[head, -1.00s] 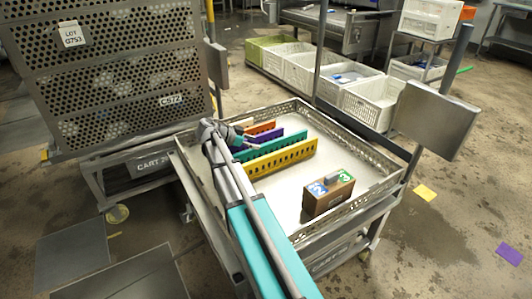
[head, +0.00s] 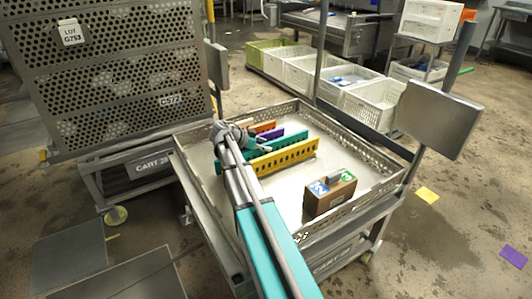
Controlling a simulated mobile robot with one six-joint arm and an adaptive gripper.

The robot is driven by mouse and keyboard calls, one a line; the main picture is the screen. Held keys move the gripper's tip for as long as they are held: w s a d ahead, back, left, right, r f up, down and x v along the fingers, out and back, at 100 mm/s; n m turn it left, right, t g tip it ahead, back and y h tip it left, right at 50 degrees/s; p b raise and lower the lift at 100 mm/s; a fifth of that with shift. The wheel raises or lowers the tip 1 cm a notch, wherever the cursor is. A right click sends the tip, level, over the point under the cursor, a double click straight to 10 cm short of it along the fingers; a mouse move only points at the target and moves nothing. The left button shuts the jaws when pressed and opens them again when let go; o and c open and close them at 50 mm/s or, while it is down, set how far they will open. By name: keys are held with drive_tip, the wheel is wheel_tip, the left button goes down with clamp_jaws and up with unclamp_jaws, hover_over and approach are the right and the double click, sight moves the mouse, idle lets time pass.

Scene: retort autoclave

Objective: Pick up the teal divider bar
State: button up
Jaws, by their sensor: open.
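The teal divider bar (head: 288,140) stands on edge in the metal tray cart, between the yellow divider bar (head: 290,156) in front and the purple divider bar (head: 270,133) behind. My gripper (head: 263,145) is small in the head view, open, at the left part of the teal bar. I cannot tell whether the fingers are around the bar or just above it.
An orange divider bar (head: 263,127) stands behind the purple one. A brown box (head: 330,195) with a handle and coloured labels sits at the tray's right front. The perforated tray wall (head: 350,213) surrounds them. A large perforated rack (head: 110,75) stands close on the left.

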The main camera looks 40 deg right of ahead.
sight(265, 144)
drive_tip(key=shift+c, duration=0.2)
clamp_jaws()
drive_tip(key=shift+r, duration=0.1)
idle(0.5)
wheel_tip(265, 144, up, 3)
drive_tip(key=p, duration=0.3)
drive_tip(key=shift+r, duration=0.1)
drive_tip(key=s+d+r+p, duration=0.9)
drive_tip(key=s+p, duration=0.1)
drive_tip(key=shift+s+d+r, duration=0.2)
drive_tip(key=shift+r, duration=0.1)
idle(0.5)
